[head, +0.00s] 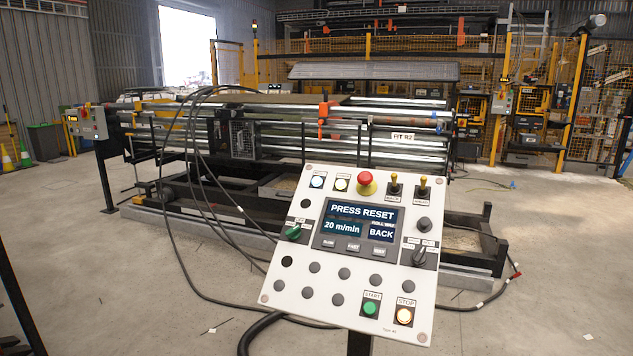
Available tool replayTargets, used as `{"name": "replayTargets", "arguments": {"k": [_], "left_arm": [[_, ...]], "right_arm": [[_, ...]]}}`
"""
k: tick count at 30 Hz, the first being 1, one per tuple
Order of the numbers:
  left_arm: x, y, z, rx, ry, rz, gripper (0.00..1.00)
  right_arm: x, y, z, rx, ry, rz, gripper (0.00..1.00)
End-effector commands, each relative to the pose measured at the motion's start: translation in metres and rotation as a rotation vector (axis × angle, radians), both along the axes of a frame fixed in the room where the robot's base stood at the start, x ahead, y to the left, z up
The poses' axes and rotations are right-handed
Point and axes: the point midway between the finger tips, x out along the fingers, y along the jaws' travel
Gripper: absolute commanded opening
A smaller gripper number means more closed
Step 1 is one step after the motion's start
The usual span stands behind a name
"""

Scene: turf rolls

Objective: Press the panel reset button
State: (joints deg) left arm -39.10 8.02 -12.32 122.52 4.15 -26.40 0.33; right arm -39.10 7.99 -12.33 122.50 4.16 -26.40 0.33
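A white control panel (325,268) stands tilted in the front middle of the head view. Its screen (357,222) reads "PRESS RESET", "20 m/min" and "BACK". At its upper left are a blue-white lit button (318,181) and a pale lit button (342,184); their labels are too small to read. A red mushroom button (366,182) sits to the right of these. No button is labelled reset legibly. Neither gripper is in view.
Behind the panel stands a long roller machine (290,130) with a dark frame. Black cables (190,270) hang from it and run along the floor. Yellow fencing (400,50) stands further back. The concrete floor (100,270) at left is mostly clear.

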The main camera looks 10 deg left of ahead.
Motion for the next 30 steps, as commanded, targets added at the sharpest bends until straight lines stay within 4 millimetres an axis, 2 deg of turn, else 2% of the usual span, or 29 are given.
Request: {"name": "replayTargets", "arguments": {"k": [2,3,6,30], "left_arm": [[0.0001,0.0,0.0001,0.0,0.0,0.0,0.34],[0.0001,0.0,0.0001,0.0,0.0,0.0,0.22],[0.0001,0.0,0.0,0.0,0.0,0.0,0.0],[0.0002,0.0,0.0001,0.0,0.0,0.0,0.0]], "right_arm": [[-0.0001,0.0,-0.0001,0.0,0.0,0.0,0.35],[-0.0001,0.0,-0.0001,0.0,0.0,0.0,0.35],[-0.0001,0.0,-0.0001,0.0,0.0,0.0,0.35],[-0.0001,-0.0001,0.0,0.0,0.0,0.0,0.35]]}}
